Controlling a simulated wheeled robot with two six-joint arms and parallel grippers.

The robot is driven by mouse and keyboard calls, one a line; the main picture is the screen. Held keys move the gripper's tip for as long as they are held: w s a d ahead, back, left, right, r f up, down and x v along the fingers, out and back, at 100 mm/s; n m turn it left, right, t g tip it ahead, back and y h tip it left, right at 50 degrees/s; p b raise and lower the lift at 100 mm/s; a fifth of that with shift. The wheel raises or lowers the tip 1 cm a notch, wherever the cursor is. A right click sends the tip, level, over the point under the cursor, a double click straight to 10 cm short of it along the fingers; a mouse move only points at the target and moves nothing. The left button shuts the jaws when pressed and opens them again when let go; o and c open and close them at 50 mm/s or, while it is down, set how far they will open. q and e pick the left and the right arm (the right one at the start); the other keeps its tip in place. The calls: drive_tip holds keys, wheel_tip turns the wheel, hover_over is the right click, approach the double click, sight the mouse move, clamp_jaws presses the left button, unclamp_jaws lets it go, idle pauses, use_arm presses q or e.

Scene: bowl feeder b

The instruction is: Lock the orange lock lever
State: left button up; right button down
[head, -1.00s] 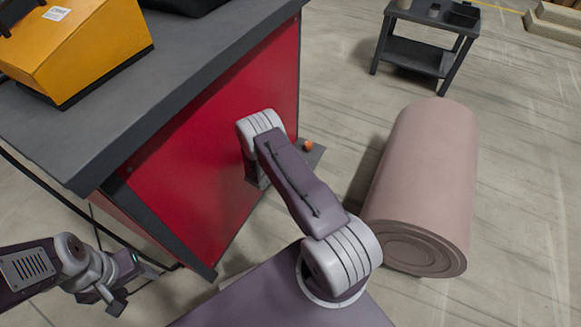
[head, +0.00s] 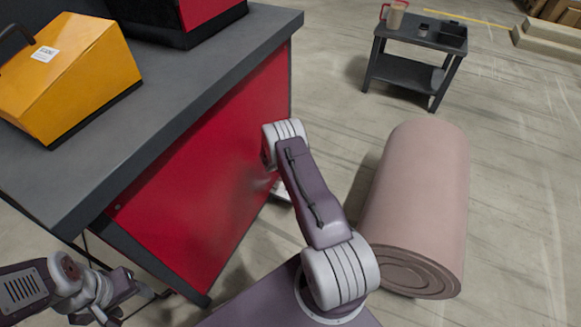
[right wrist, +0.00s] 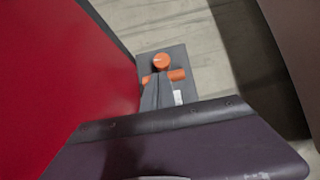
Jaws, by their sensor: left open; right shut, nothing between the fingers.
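In the right wrist view the orange lock lever (right wrist: 178,75) lies across a grey plate beside the red panel, with a round orange knob (right wrist: 161,61) just beyond it. The shut, empty fingers of my right gripper (right wrist: 157,84) appear as a dark grey wedge in front of the lever's middle and hide part of it. I cannot tell whether they touch it. In the head view my right arm hides the lever and the right gripper. My left gripper (head: 128,298) is open at the lower left, beside the workbench and away from the lever.
The workbench (head: 215,60) with red side panels carries a yellow box (head: 75,70) and a red-and-black unit (head: 190,20). A large pinkish roll (head: 418,195) lies on the floor right of my arm. A dark cart (head: 410,72) stands farther back, with open floor around it.

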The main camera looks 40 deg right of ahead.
use_arm(q)
drive_tip(key=shift+w+d+f, duration=0.15)
drive_tip(key=shift+d+f, duration=0.05)
drive_tip(key=shift+d, duration=0.05)
use_arm(e)
drive_tip(key=shift+w+d+f, duration=0.2)
drive_tip(key=shift+w+d, duration=0.15)
drive_tip(key=shift+d, duration=0.3)
drive_tip(key=shift+a+r, duration=0.15)
drive_tip(key=shift+r, duration=0.1)
use_arm(q)
wheel_tip(320, 180, up, 8)
drive_tip(key=s+p, duration=0.2)
drive_tip(key=p, duration=0.5)
use_arm(e)
wheel_tip(320, 180, up, 12)
drive_tip(key=s+a, duration=0.1)
drive_tip(key=a, duration=0.1)
drive_tip(key=shift+r, duration=0.25)
use_arm(q)
drive_tip(key=shift+f, duration=0.15)
